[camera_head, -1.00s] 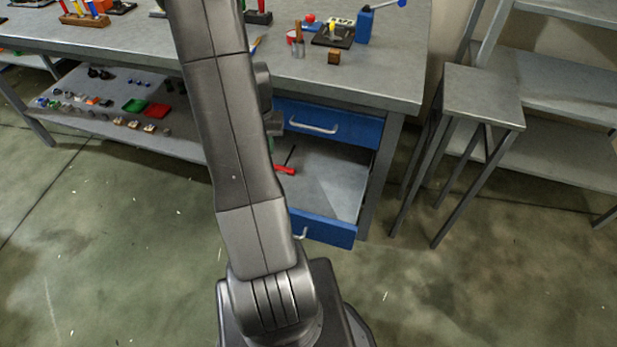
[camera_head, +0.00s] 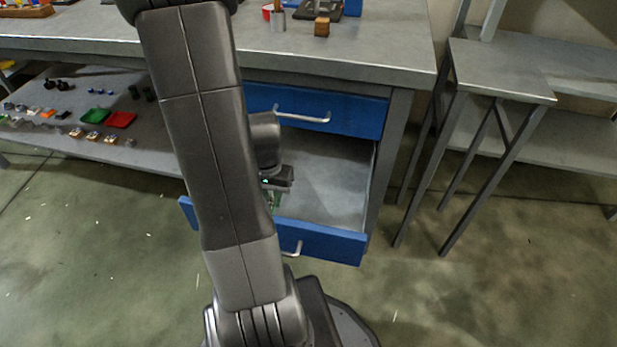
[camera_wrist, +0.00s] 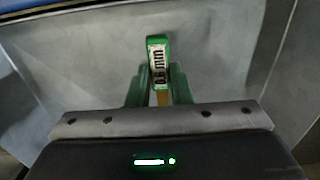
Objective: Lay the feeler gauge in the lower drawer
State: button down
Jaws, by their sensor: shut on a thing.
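The feeler gauge (camera_wrist: 158,50) is a narrow green strip with a white "0.6 mm" label. In the wrist view it stands out between the green fingers of my gripper (camera_wrist: 160,80), which is shut on it. The lower drawer (camera_head: 325,243) is pulled open, with a blue front and a grey floor (camera_head: 335,190). In the head view my arm hides the drawer's left part. My gripper (camera_head: 272,200) shows there only in part, over the drawer opening. The wrist view shows grey drawer floor (camera_wrist: 225,60) around the gauge; the gap beneath it is unclear.
The upper blue drawer (camera_head: 345,113) is shut, just above the open one. The workbench top (camera_head: 370,48) overhangs both. A lower shelf with small parts and green and red trays (camera_head: 121,119) lies left. A grey stand (camera_head: 500,68) is at right. The drawer's visible right side is clear.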

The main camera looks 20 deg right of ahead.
jog(key=b, duration=0.2)
send_over(328, 186)
jog(key=shift+a, duration=0.4)
jog(key=shift+w+d+f+b, duration=0.1)
jog(key=shift+d+f+b, duration=0.1)
jog(key=shift+f+b, duration=0.55)
jog(key=shift+d+f+b, duration=0.15)
jog(key=shift+f+b, duration=0.2)
jog(key=shift+f, duration=0.65)
jog(key=shift+f, duration=0.15)
jog(key=c, duration=1.3)
grip_release()
notch_tip(328, 186, up, 12)
jog(key=p, duration=0.4)
jog(key=shift+r, duration=0.2)
